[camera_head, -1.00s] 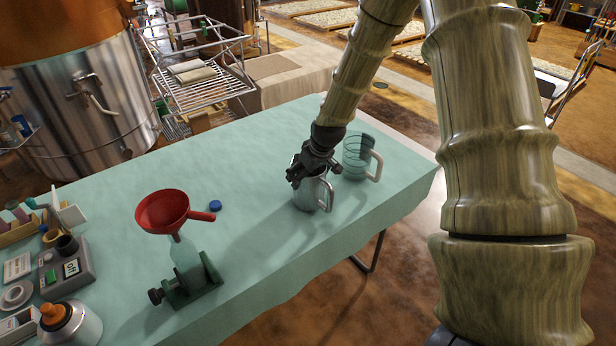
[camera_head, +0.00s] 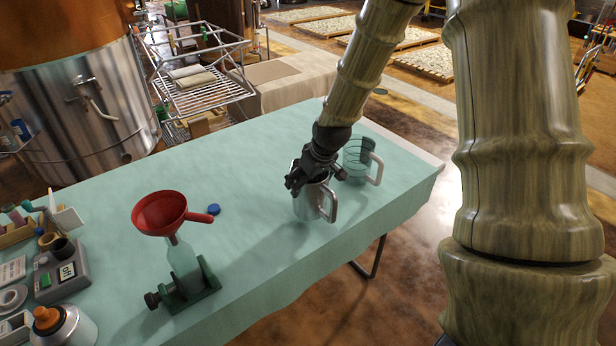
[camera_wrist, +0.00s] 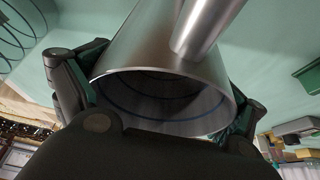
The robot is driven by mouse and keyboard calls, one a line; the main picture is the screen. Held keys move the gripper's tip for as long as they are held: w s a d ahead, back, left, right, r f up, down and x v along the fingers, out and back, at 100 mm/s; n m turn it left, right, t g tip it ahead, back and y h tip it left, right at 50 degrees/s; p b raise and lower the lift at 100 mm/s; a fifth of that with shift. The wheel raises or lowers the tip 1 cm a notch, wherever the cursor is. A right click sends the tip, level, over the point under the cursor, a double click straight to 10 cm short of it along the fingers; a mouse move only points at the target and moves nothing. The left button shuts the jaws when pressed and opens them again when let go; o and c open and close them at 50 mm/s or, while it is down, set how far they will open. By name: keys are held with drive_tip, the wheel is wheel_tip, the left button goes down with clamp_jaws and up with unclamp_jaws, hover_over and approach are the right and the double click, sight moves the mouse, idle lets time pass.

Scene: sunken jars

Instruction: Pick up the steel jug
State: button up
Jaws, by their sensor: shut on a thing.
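The steel jug (camera_head: 308,207) is upright at the right part of the table, its handle on the right. It also shows large in the wrist view (camera_wrist: 150,55), where I look at its open mouth and the handle runs up to the top right. My gripper (camera_head: 312,178) is over the jug's top. In the wrist view the fingers (camera_wrist: 158,100) lie on both sides of the jug's upper wall, shut on it. The jug's base is at or very near the tabletop; I cannot tell whether there is a gap.
A clear jug (camera_head: 354,160) with a pale handle stands close behind and right of the steel jug. A red funnel (camera_head: 160,212) in a bottle (camera_head: 183,262) on a green stand is to the left. A blue cap (camera_head: 213,209) lies on the teal table (camera_head: 245,160). The table's middle is clear.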

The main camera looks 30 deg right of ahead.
drive_tip(key=s+a+r+b, duration=0.1)
drive_tip(key=s+a, duration=0.4)
drive_tip(key=s, duration=0.3)
drive_tip(key=shift+s, duration=0.3)
drive_tip(key=shift+s, duration=0.1)
idle(0.4)
drive_tip(key=o, duration=0.8)
drive_tip(key=c, duration=0.7)
